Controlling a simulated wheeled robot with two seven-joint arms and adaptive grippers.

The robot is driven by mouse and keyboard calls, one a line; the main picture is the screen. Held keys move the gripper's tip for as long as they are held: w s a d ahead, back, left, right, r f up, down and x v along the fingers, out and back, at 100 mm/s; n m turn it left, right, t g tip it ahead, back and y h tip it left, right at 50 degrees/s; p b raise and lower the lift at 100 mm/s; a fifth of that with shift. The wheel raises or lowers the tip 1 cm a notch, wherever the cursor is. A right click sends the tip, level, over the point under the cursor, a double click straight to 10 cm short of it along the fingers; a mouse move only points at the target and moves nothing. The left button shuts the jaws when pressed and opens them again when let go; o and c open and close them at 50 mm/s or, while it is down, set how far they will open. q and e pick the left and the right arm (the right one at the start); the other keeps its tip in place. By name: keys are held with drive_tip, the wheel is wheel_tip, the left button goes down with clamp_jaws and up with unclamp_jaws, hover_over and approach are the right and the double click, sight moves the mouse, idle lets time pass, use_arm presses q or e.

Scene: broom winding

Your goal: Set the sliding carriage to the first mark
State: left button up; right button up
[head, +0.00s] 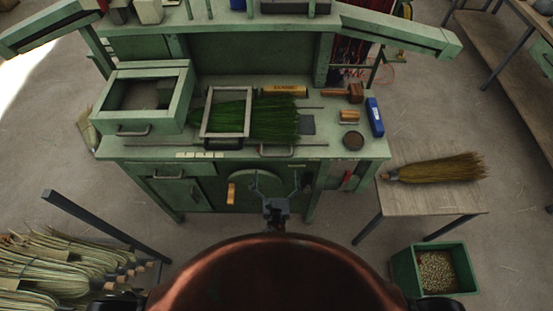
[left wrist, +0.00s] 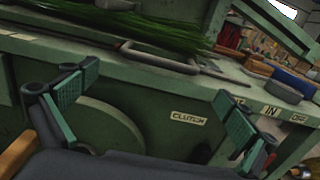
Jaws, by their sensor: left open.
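A grey-green rectangular frame (head: 227,136), which looks like the sliding carriage, sits around dark green bristles on the green workbench (head: 345,165). A row of pale labels (head: 200,154) lies on the bench's front edge below it; their writing is too small to read. A grey bar handle (left wrist: 160,60) sticks out from the bench edge in the left wrist view. My left gripper (head: 275,183) is open and empty in front of the bench, below the frame and to its right. Its two spread fingers also show in the left wrist view (left wrist: 157,108). My right gripper is not in view.
An orange-handled lever (head: 231,193) and a round green disc (head: 253,188) are on the bench front, near a CLUTCH label (left wrist: 188,117). A broom head (head: 440,168) lies on a side table at right. A green bin (head: 402,267) stands below.

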sight(276, 157)
use_arm(q)
drive_tip(key=w, duration=0.6)
drive_tip(key=shift+w, duration=0.2)
drive_tip(key=shift+c, duration=0.7)
